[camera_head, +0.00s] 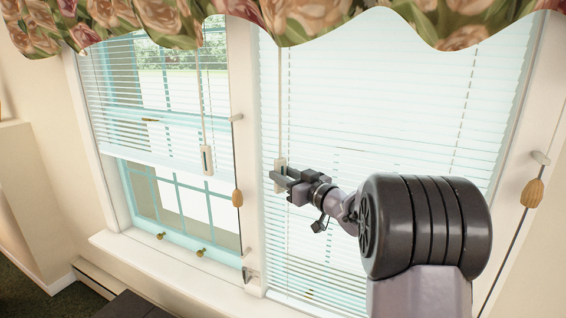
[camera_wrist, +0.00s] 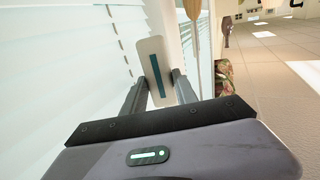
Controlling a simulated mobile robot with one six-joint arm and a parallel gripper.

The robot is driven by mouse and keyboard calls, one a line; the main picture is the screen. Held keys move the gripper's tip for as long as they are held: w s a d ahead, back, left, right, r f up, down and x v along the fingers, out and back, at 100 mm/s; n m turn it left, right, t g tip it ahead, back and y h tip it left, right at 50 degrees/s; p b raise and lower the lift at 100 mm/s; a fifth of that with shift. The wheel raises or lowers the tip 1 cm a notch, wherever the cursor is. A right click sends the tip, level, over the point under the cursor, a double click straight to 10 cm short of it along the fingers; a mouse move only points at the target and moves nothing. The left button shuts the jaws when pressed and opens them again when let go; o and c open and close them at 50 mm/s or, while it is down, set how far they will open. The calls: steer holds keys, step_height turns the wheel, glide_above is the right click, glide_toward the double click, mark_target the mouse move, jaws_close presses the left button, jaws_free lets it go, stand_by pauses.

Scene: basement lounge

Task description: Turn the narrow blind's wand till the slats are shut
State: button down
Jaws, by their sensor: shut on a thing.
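The narrow blind (camera_head: 120,100) hangs over the left window, its bottom edge partway up. The outdoors shows between its slats, so they are open. Its wand hangs from the top and ends in a white handle (camera_head: 207,160) with a dark strip, clear of my gripper. The wider blind (camera_head: 400,120) covers the right window; its slats look pale, with thin gaps. My gripper (camera_head: 277,180) is at the wider blind's wand, shut on its white handle. The wrist view shows this handle (camera_wrist: 153,60), with a teal strip, upright and slightly tilted between the two fingers.
Wooden cord tassels hang beside the left blind (camera_head: 238,198) and at the far right (camera_head: 533,193). A floral valance (camera_head: 290,18) hangs across the top. A white window sill (camera_head: 180,270) runs below. A white post separates the two windows.

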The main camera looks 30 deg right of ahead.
steer(key=shift+d+r+n+y+p, duration=0.15)
steer(key=shift+r+n+y+p, duration=0.2)
steer(key=shift+n+y+p, duration=0.4)
steer(key=shift+f+g+y+p, duration=0.1)
steer(key=shift+g+y+p, duration=0.2)
steer(key=shift+y, duration=0.15)
steer(key=c, duration=1)
jaws_free()
steer(key=shift+o, duration=0.2)
steer(key=shift+f, duration=0.2)
